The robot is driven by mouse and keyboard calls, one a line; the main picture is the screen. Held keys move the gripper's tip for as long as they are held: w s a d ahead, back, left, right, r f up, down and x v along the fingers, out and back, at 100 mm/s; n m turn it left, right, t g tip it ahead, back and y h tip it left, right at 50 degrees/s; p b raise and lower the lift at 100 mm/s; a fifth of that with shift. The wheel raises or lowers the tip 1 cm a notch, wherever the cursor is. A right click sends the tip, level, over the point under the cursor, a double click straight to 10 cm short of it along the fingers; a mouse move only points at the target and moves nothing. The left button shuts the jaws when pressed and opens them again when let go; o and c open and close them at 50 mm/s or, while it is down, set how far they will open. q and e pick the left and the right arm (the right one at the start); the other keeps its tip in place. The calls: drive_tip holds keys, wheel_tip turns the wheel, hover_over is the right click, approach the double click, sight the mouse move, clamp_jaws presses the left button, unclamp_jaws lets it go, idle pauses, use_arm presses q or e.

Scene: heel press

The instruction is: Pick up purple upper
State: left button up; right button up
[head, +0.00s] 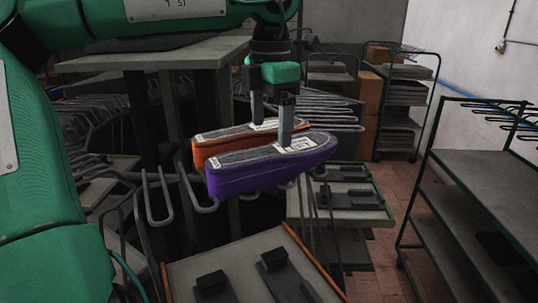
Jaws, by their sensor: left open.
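The purple upper (250,182) lies sole side up on curved grey rack prongs in the middle of the view, its top grey with white labels. An orange upper (205,152) lies right behind it, close alongside. My left gripper (271,129) points down from above with its two fingers apart. One finger comes down in front of the purple upper's label and the other ends near the orange upper. I cannot tell whether the fingers touch either upper. My right gripper is not in view.
A tray table (180,285) with black blocks stands in front below. Another tray (345,210) with black fixtures is behind it to the right. A dark shelf rack (480,175) stands at the right. Empty hooked prongs (150,200) stick out left of the uppers. Tiled floor shows between.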

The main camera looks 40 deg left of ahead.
sight(270, 151)
use_arm(q)
drive_tip(key=shift+f, duration=0.4)
drive_tip(key=shift+s+d+f+p, duration=0.15)
drive_tip(key=shift+f+p, duration=0.2)
drive_tip(key=shift+p, duration=0.1)
drive_tip(key=shift+s+d+f+p, duration=0.15)
drive_tip(key=shift+f+p, duration=0.2)
drive_tip(key=shift+p, duration=0.1)
wheel_tip(270, 151, down, 3)
drive_tip(key=shift+f+p, duration=0.15)
drive_tip(key=shift+p, duration=0.7)
drive_tip(key=shift+a+f, duration=0.1)
drive_tip(key=shift+f, duration=0.25)
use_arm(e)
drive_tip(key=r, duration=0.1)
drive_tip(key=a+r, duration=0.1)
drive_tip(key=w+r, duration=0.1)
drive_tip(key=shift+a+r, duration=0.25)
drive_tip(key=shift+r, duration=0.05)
use_arm(q)
drive_tip(key=shift+c, duration=0.5)
drive_tip(key=c, duration=1.1)
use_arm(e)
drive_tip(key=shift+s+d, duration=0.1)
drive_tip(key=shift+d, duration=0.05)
